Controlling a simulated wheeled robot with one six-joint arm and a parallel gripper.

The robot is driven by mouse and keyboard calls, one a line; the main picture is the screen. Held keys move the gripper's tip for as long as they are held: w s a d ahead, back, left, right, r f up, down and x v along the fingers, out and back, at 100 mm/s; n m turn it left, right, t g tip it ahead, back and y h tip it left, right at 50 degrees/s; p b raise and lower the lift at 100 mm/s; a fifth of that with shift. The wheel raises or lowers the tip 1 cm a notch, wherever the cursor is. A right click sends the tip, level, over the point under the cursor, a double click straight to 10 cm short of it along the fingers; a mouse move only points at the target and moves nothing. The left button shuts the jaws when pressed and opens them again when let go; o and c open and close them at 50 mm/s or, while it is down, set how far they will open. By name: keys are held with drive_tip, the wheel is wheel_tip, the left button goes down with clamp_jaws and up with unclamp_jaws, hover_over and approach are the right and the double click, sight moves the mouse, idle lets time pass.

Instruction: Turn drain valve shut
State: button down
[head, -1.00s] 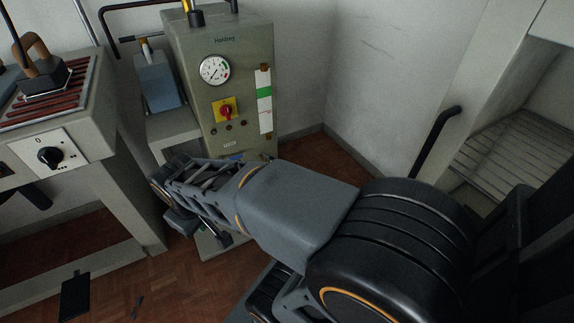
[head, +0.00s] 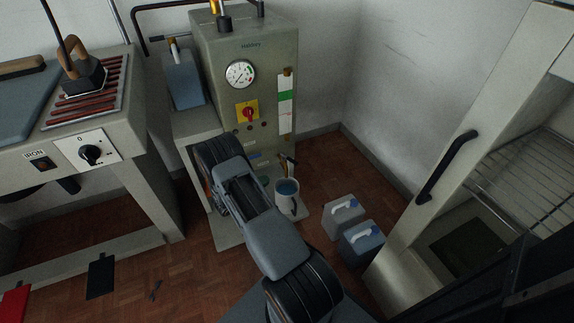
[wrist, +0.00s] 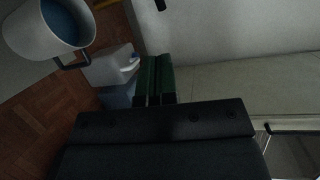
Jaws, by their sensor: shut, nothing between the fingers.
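The grey boiler (head: 262,105) stands against the wall in the head view. Low on its front a small brass-coloured fitting with a dark handle, which looks like the drain valve (head: 288,161), sits just above a white bucket (head: 290,203) of bluish water. Whether the valve is open or shut I cannot tell. The bucket also shows at upper left in the wrist view (wrist: 28,42). My gripper (wrist: 157,62) shows two green fingers close together, shut and empty, to the right of the bucket. In the head view my arm hides the gripper and part of the boiler's lower front.
Two jerrycans, one pale (head: 340,222) and one darker (head: 358,249), stand on the floor right of the bucket. A cabinet with a black handle (head: 446,166) is at the right. An ironing table (head: 120,135) stands at the left. Wooden floor between is mostly clear.

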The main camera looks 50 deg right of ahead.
drive_tip(key=d+f+n+t+b, duration=0.1)
drive_tip(key=d+f+n+b, duration=0.1)
drive_tip(key=d, duration=1.2)
drive_tip(key=shift+w+f+n+b, duration=0.35)
drive_tip(key=shift+f+b, duration=0.1)
drive_tip(key=shift+b, duration=0.35)
drive_tip(key=shift+d, duration=0.1)
drive_tip(key=shift+w+t, duration=0.1)
drive_tip(key=shift+t, duration=0.3)
